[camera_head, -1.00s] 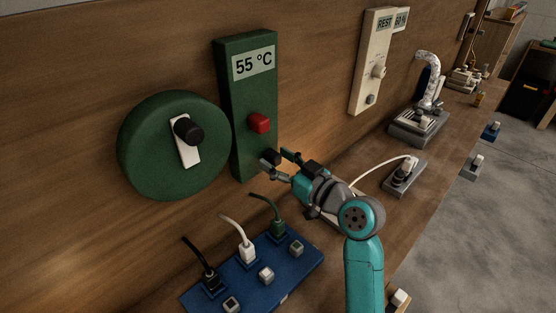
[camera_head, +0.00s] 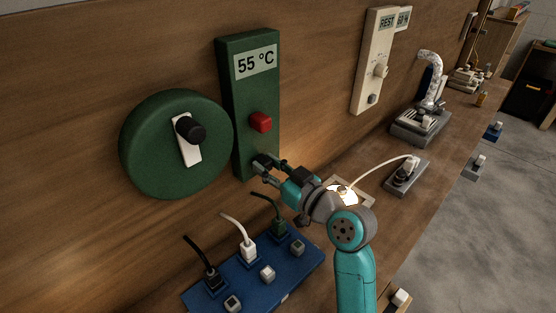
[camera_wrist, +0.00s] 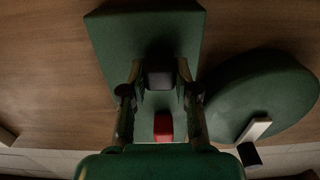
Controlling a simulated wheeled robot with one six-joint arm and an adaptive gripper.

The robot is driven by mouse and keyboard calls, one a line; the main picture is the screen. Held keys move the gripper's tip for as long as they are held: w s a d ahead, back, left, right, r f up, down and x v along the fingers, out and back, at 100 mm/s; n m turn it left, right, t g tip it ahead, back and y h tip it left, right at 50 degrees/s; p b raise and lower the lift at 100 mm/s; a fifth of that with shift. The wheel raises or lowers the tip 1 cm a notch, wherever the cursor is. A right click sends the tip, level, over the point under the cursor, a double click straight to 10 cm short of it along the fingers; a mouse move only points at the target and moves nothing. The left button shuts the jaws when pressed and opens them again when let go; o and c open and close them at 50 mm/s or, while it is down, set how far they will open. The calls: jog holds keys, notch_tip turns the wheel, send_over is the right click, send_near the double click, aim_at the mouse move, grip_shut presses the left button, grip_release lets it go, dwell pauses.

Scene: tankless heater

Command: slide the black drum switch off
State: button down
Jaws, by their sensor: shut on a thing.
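A tall green panel (camera_head: 248,100) with a 55 °C display is fixed to the wooden wall. It carries a red block (camera_head: 260,121) and, low down, a small black block (camera_head: 261,159). My gripper (camera_head: 268,164) is at the black block, with its fingers closed on its two sides. Left of the panel is a round green drum (camera_head: 140,150) with a white plate (camera_head: 189,150) and a black knob (camera_head: 190,131). My gripper is clear of that knob.
A blue power strip (camera_head: 255,280) with several plugs and switches lies below my gripper. A cream panel (camera_head: 370,60) hangs farther right. A grey socket block (camera_head: 405,175) with a white cord and a grey stand (camera_head: 420,128) are on the bench.

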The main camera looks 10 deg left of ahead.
jog(key=shift+s+a, duration=0.35)
jog(key=shift+s, duration=0.1)
jog(key=c, duration=0.8)
grip_release()
jog(key=shift+c, duration=0.2)
jog(key=v, duration=1.2)
jog(key=shift+f, duration=0.1)
